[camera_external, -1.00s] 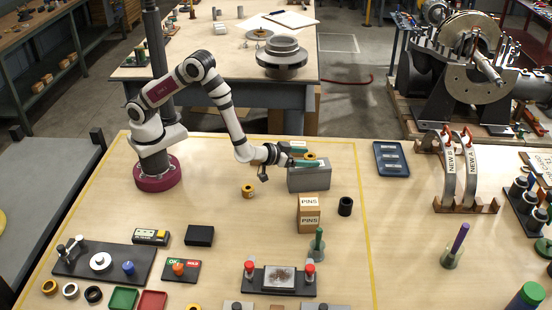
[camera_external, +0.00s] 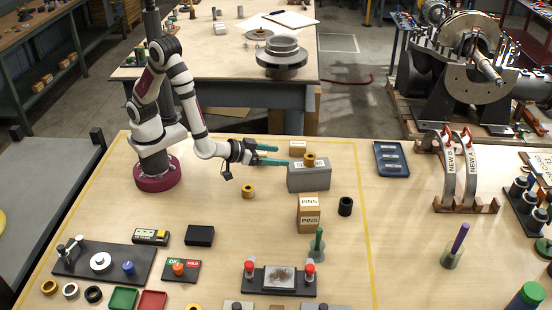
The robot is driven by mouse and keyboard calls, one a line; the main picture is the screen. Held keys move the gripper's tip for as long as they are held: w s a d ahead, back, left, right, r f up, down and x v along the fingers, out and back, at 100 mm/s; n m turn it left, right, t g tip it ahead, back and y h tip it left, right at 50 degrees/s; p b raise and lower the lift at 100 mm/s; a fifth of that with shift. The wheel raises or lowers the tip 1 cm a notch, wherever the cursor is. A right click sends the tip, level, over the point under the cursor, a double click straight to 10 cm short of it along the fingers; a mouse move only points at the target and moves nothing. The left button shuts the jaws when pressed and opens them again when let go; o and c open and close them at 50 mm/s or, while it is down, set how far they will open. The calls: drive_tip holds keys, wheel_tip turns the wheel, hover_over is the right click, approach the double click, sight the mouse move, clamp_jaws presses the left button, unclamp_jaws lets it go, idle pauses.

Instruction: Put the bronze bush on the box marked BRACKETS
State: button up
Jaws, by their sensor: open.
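A bronze bush (camera_external: 309,161) stands on top of a grey box (camera_external: 310,180) right of centre. The label on this box is partly covered by the bush and too small to read. A second bronze-coloured bush (camera_external: 248,191) stands on the table, left of the grey box. My gripper (camera_external: 282,155) has teal fingers, spread apart and empty. It is left of the bush on the box, pointing right, clear of the bush. I cannot read the word BRACKETS on any box.
The table left of the grey box is mostly clear.

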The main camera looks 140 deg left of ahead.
drive_tip(key=w+d+r+m+t+h, duration=0.3)
drive_tip(key=w+d+m+t+h, duration=0.3)
drive_tip(key=d, duration=0.5)
drive_tip(key=s+d+r+m+g+h, duration=0.15)
drive_tip(key=d+m+h, duration=0.3)
drive_tip(key=d, duration=0.45)
drive_tip(key=s+d+m+g+h, duration=0.2)
drive_tip(key=s+d+m, duration=0.1)
drive_tip(key=s, duration=0.4)
drive_tip(key=s+d+m+g+h, duration=0.1)
drive_tip(key=s+d+m+g, duration=0.2)
drive_tip(key=s, duration=0.4)
drive_tip(key=s+a+r+m+g+y, duration=0.1)
drive_tip(key=s+a+m, duration=0.1)
drive_tip(key=s, duration=0.4)
drive_tip(key=s+a+r+m+g+y, duration=0.1)
drive_tip(key=s+a+g, duration=0.1)
drive_tip(key=s, duration=0.5)
drive_tip(key=shift+a+r+m+y, duration=0.2)
drive_tip(key=shift+a+m+y, duration=0.15)
drive_tip(key=shift+a, duration=0.05)
drive_tip(key=shift+o, duration=0.2)
drive_tip(key=shift+g, duration=0.25)
